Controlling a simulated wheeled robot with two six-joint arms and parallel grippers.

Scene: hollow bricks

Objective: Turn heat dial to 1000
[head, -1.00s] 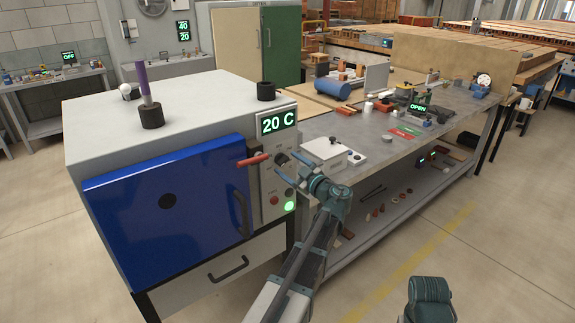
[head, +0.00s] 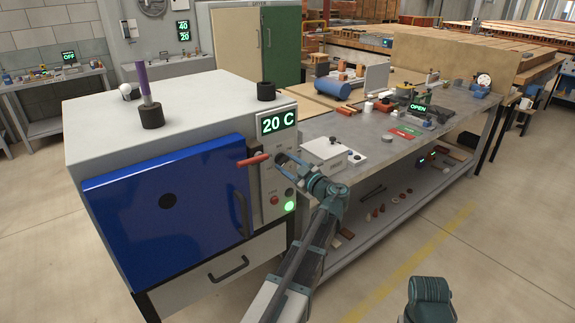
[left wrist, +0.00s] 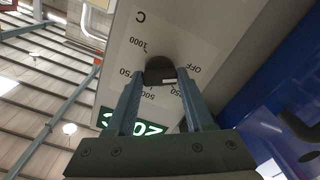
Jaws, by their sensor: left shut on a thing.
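The heat dial is a dark knob on the kiln's light control panel. In the left wrist view the heat dial (left wrist: 160,68) sits amid printed marks OFF, 250, 500, 750 and 1000, seen upside down. A small pale mark shows at its lower edge; which number it points to is hard to tell. My left gripper (left wrist: 160,80) has a finger on each side of the dial and is shut on it. In the head view my left gripper (head: 284,158) reaches the panel below the display (head: 278,122), which reads 20 C.
The blue kiln door (head: 165,205) is shut, left of the panel. A red-handled lever (head: 253,160) is close left of my gripper. A red button (head: 274,200) and lit green lamp (head: 290,206) sit below. A grey workbench (head: 375,150) stands to the right.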

